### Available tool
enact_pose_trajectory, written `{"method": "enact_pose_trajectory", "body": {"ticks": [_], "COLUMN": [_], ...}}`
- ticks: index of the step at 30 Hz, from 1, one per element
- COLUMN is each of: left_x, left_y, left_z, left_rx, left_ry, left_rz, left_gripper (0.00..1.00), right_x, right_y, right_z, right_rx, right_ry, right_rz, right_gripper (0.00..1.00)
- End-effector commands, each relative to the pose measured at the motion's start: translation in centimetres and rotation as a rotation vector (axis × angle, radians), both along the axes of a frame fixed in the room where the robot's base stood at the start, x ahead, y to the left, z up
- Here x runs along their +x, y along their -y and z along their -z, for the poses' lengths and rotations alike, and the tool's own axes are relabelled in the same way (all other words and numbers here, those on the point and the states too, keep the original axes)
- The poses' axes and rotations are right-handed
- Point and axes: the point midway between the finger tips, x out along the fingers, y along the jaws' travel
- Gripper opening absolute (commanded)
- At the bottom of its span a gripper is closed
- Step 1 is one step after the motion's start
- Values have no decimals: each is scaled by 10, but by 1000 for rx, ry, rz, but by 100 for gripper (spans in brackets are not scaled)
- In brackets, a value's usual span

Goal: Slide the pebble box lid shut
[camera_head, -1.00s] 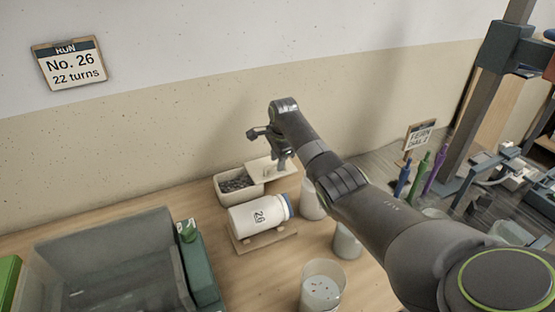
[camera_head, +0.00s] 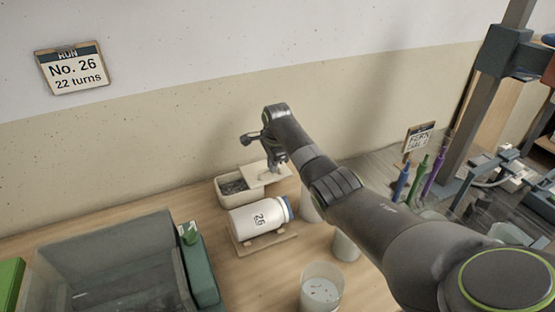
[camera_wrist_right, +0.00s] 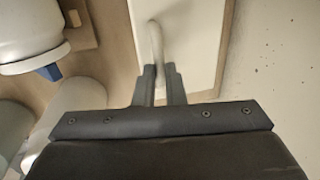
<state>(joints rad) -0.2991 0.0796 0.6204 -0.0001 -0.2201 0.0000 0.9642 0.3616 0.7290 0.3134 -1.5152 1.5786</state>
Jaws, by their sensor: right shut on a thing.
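The pebble box (camera_head: 226,190) is a cream box at the back of the table, with dark pebbles (camera_head: 234,186) showing in its open left part. Its cream lid (camera_head: 256,169) covers the right part and extends past the box on the right. My right gripper (camera_head: 272,170) is over the lid. In the right wrist view the gripper (camera_wrist_right: 160,75) is shut on the lid's upright handle (camera_wrist_right: 155,40), with the pale lid (camera_wrist_right: 190,45) beneath. My left gripper does not show.
A white bottle marked 26 (camera_head: 259,216) lies on a wooden cradle (camera_head: 266,244) just in front of the box. Clear cups (camera_head: 321,288) stand to the right.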

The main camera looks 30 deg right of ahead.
Motion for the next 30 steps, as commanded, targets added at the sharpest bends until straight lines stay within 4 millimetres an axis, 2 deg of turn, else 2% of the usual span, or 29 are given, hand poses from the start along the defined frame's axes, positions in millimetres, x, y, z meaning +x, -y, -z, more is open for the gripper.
{"method": "enact_pose_trajectory", "body": {"ticks": [1,6,9,12,23,24,28,30], "left_x": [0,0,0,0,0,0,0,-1], "left_y": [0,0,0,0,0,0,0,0], "left_z": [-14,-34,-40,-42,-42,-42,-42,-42], "left_rx": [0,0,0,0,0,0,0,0], "left_ry": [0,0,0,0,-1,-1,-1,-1], "left_rz": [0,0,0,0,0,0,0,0], "left_gripper": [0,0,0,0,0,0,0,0], "right_x": [0,2,3,4,5,5,5,5], "right_y": [-13,-52,-74,-87,-91,-91,-91,-91], "right_z": [-6,-5,-3,-2,-1,-1,-1,-1], "right_rx": [4,4,3,3,1,1,1,1], "right_ry": [-5,-5,-4,-3,0,0,0,-1], "right_rz": [-4,-5,-5,-3,-1,-1,-1,-1], "right_gripper": [0,0,0,0,0,13,30,33]}}
